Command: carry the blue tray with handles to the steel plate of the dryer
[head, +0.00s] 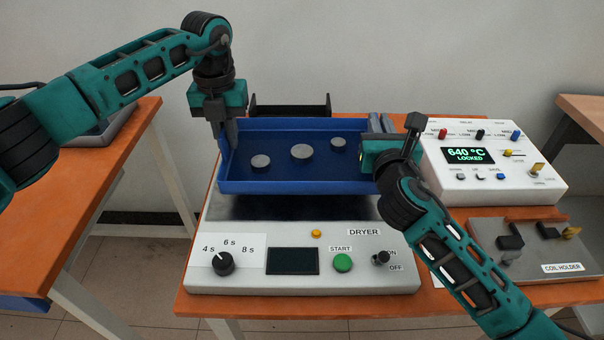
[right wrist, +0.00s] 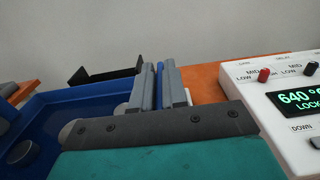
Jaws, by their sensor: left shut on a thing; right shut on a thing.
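The blue tray (head: 296,188) is level over the top of the dryer (head: 205,270), with several small grey discs, such as the middle one (head: 302,152), lying in it. My left gripper (head: 231,134) is shut on the tray's left end. My right gripper (head: 381,124) is shut on the right end; in the right wrist view its fingers (right wrist: 158,88) pinch the blue tray wall (right wrist: 50,94). The dryer's dark steel plate (head: 300,208) shows as a strip below the tray's front wall; the rest is hidden. I cannot tell whether the tray touches the plate.
A black bracket (head: 290,110) stands behind the tray. A white control box (head: 500,190) reading 640 °C is close to the right, with the coil holder (head: 530,255) in front of it. The dryer's front has knobs and a green button (head: 342,262). Another orange table (head: 75,200) is left.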

